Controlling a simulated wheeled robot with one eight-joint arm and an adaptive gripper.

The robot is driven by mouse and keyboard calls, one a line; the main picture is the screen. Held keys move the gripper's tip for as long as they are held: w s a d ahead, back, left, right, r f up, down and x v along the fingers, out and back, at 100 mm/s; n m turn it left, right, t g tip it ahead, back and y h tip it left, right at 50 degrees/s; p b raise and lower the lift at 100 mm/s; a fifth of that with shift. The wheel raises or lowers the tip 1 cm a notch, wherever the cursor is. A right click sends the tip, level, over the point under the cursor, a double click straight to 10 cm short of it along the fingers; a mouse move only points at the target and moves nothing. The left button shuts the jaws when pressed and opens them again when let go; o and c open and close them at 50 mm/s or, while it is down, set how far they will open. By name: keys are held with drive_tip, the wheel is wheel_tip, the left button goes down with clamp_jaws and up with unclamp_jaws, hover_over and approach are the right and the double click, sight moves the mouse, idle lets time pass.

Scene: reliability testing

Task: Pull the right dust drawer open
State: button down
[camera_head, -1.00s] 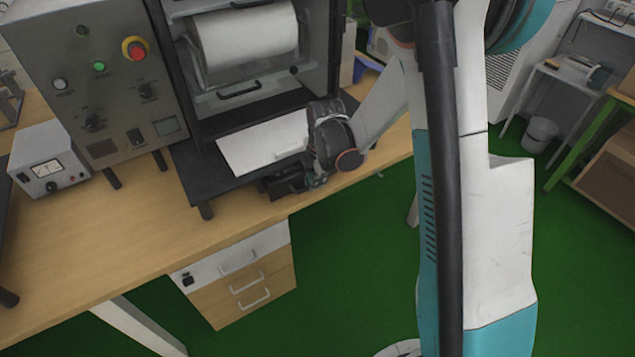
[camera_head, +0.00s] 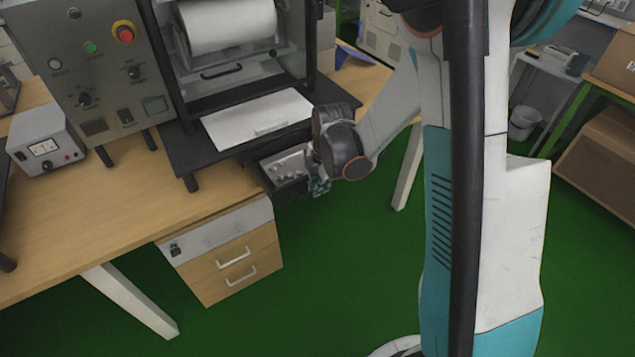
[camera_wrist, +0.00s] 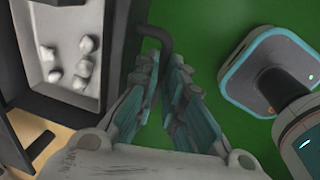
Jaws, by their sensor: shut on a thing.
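The right dust drawer (camera_head: 283,172) is a dark tray under the black machine base, standing out toward my gripper. In the wrist view the drawer (camera_wrist: 36,98) is at the left, with a grey inside holding several pale lumps (camera_wrist: 70,62). A black bar handle (camera_wrist: 152,30) runs from its front wall in between my fingers. My gripper (camera_wrist: 166,62) is shut on this handle. In the head view my gripper (camera_head: 318,182) is at the drawer's front; its wrist partly hides the front there.
A white panel (camera_head: 240,125) lies on the machine base above the drawer. The control box (camera_head: 85,70) and a small meter (camera_head: 45,143) stand to the left. A wooden drawer cabinet (camera_head: 222,260) is below the table. Green floor in front is clear.

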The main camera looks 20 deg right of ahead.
drive_tip(key=c, duration=1.7)
unclamp_jaws()
drive_tip(key=r, duration=0.4)
drive_tip(key=s+r, duration=0.1)
drive_tip(key=r, duration=0.3)
drive_tip(key=s+r, duration=0.1)
drive_tip(key=r, duration=0.2)
drive_tip(key=shift+d+r, duration=0.25)
drive_tip(key=shift+r, duration=0.15)
